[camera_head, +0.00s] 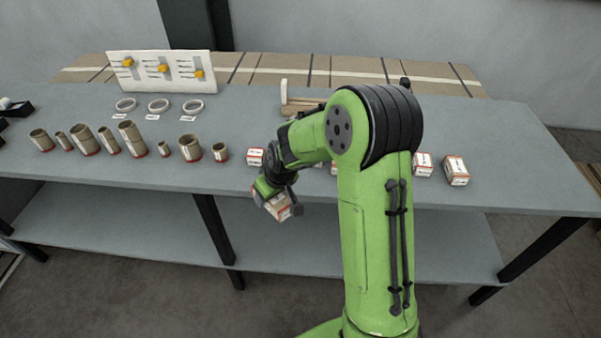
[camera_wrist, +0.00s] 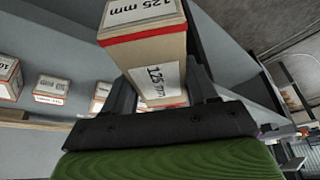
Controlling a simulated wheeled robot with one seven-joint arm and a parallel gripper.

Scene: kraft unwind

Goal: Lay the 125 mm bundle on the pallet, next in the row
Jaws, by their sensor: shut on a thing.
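The 125 mm bundle (camera_head: 279,207) is a brown block with red edges and white labels. In the wrist view the bundle (camera_wrist: 150,52) shows two labels reading 125 mm. My gripper (camera_wrist: 162,92) is shut on it, one finger on each side. In the head view my gripper (camera_head: 277,200) holds it tilted in front of the bench's front edge. A light wooden piece with an upright end (camera_head: 284,93) stands at the back of the bench behind my arm. It may be the pallet; most of it is hidden, so I cannot tell what lies on it.
Similar labelled bundles stand along the bench front, one left of my arm (camera_head: 255,157) and two at right (camera_head: 422,165) (camera_head: 456,171). Several cardboard tubes (camera_head: 131,139), rings (camera_head: 159,105) and a white board (camera_head: 160,70) occupy the left. The bench top (camera_head: 500,150) is clear at far right.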

